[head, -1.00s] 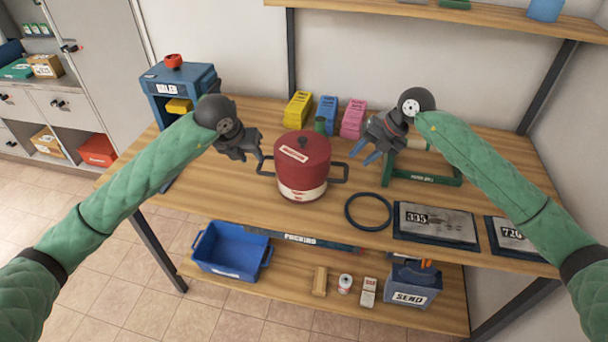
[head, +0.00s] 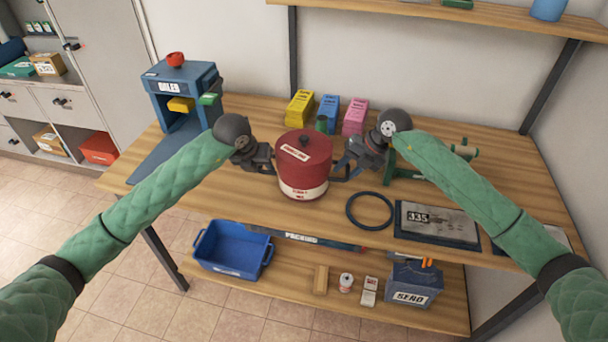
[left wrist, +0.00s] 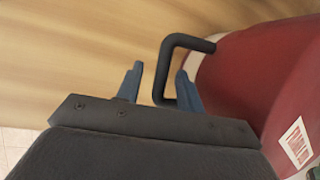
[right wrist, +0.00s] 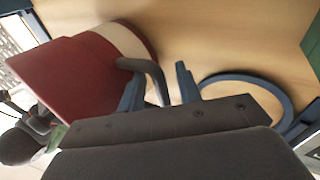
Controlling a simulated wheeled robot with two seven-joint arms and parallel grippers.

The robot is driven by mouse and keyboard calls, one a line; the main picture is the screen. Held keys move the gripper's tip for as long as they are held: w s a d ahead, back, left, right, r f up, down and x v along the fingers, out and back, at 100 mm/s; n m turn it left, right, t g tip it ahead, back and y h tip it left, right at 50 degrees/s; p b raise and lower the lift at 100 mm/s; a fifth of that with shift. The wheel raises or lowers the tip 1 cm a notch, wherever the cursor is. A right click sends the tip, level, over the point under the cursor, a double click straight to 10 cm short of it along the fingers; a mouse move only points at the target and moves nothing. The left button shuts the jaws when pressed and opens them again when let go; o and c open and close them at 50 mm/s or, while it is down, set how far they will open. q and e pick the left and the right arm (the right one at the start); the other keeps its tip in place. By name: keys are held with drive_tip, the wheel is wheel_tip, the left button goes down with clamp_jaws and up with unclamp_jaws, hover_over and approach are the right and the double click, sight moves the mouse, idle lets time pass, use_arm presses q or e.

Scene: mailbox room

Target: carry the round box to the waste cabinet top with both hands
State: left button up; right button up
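The round box (head: 304,168) is dark red with a cream lower band and a black handle on each side. It stands upright on the wooden bench (head: 240,215). My left gripper (head: 268,165) is at its left handle; in the left wrist view the open fingers (left wrist: 158,85) stand either side of the black bar, with gaps. My right gripper (head: 345,170) is at the right handle; in the right wrist view the open fingers (right wrist: 160,85) have the handle between them, nearer one finger. No waste cabinet top can be made out for certain.
A blue machine (head: 178,90) stands at the bench's left end. Yellow, blue and pink holders (head: 328,110) are behind the box. A dark ring (head: 369,210) lies at its front right, beside a plate marked 335 (head: 436,222). Grey cabinets (head: 95,60) and open floor are at left.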

use_arm(q)
clamp_jaws()
use_arm(e)
clamp_jaws()
use_arm(q)
drive_tip(key=shift+r, duration=0.25)
use_arm(e)
drive_tip(key=shift+r, duration=0.2)
